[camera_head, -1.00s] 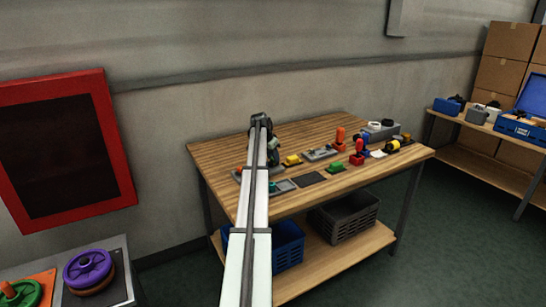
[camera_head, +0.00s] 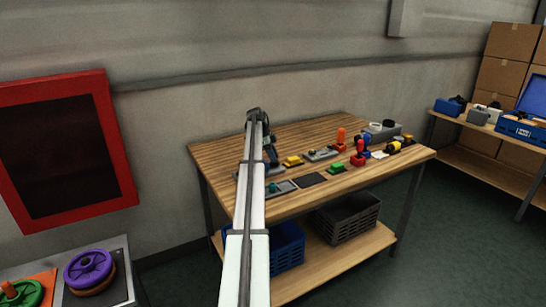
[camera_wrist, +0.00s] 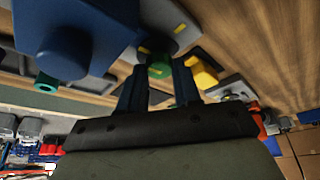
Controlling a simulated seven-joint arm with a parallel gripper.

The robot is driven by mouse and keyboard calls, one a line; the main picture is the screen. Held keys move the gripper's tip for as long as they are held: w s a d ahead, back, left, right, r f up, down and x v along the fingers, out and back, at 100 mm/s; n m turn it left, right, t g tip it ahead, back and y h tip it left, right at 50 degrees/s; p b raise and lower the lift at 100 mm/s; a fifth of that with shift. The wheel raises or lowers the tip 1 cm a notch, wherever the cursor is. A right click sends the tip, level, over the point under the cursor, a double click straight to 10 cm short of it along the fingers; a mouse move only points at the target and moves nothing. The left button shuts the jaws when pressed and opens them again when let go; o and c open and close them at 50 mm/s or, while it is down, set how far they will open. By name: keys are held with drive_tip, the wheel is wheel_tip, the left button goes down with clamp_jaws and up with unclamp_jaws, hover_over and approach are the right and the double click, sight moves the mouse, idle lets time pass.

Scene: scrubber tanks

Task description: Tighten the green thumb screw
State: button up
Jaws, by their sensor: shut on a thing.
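The green thumb screw (camera_wrist: 159,70) shows in the wrist view, low on a grey fixture (camera_wrist: 165,25) with yellow marks. My gripper (camera_wrist: 160,75) is shut on it, with one dark blue finger on each side. In the head view my gripper (camera_head: 270,152) is partly covered by my arm, at the left part of the wooden workbench (camera_head: 300,133). The screw is hidden behind my arm there.
A large dark blue body (camera_wrist: 75,35) is close at upper left in the wrist view, near a teal round part (camera_wrist: 46,83). A yellow block (camera_head: 293,161), a green block (camera_head: 337,168) and a red-orange handle (camera_head: 341,137) stand to the right. The bench's back is clear.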

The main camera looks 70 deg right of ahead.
drive_tip(key=m+y, duration=0.1)
drive_tip(key=m, duration=0.1)
drive_tip(key=d+m+y, duration=0.1)
drive_tip(key=m, duration=0.2)
drive_tip(key=shift+r+m, duration=0.15)
drive_tip(key=shift+m, duration=0.15)
drive_tip(key=shift+m+t+y, duration=0.6)
drive_tip(key=shift+m+y, duration=0.1)
drive_tip(key=shift+m, duration=1.4)
drive_tip(key=o, duration=1.1)
drive_tip(key=shift+s+a, duration=0.1)
drive_tip(key=shift+c, duration=0.2)
drive_tip(key=shift+a, duration=0.1)
